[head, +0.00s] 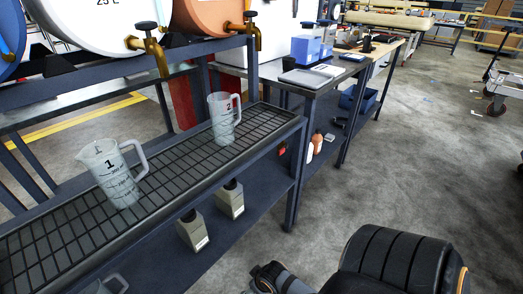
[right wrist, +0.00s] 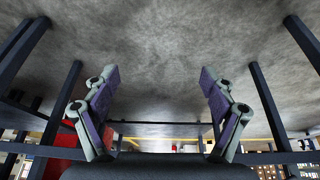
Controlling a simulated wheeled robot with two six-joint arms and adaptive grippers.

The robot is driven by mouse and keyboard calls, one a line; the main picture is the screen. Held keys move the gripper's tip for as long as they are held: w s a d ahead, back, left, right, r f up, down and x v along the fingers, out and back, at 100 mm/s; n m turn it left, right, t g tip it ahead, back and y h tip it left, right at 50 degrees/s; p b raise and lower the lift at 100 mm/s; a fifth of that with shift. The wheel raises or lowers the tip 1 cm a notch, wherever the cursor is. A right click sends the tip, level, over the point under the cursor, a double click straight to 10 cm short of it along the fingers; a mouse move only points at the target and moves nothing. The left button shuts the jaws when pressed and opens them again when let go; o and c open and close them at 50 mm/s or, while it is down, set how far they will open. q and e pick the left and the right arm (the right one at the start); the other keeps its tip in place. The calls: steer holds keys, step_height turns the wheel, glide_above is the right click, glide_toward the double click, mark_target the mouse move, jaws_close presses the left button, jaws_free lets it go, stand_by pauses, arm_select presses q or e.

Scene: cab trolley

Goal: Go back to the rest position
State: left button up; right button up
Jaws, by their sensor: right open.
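My right gripper (right wrist: 160,85) shows in the right wrist view with its two fingers spread wide apart and nothing between them. Bare grey floor lies behind the fingers in that view. In the head view, parts of my own arm show at the bottom right, over the floor beside the rack and clear of it. My left gripper is in neither view. Jug 1 (head: 112,174) and jug 2 (head: 223,118) stand on the grated shelf (head: 180,160), apart from each other. Both are translucent, with handles to the right.
Drums with brass taps (head: 153,50) sit above the shelf. Grey bottles (head: 230,199) stand on the lower shelf. Another jug (head: 105,285) is partly cut off at the bottom left. A workbench (head: 318,82) with a blue box stands behind. Open floor (head: 410,150) lies to the right.

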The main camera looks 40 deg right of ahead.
steer(key=s+g, duration=0.1)
steer(key=s+a+g, duration=0.1)
steer(key=s, duration=0.1)
steer(key=s+a+g, duration=0.1)
steer(key=s, duration=0.1)
steer(key=shift+s+f, duration=0.15)
steer(key=shift+s, duration=0.05)
arm_select(q)
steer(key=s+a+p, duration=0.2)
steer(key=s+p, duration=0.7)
steer(key=p, duration=0.3)
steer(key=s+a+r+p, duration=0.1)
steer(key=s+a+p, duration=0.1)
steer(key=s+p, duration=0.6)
steer(key=p, duration=0.5)
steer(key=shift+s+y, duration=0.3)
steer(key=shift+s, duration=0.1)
arm_select(e)
steer(key=s+d, duration=0.2)
steer(key=s, duration=0.7)
steer(key=s+d+r, duration=0.1)
steer(key=s+d, duration=0.1)
steer(key=s, duration=0.6)
steer(key=shift+s+h, duration=0.35)
steer(key=shift+h, duration=0.05)
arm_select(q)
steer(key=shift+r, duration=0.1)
arm_select(e)
steer(key=shift+r, duration=0.1)
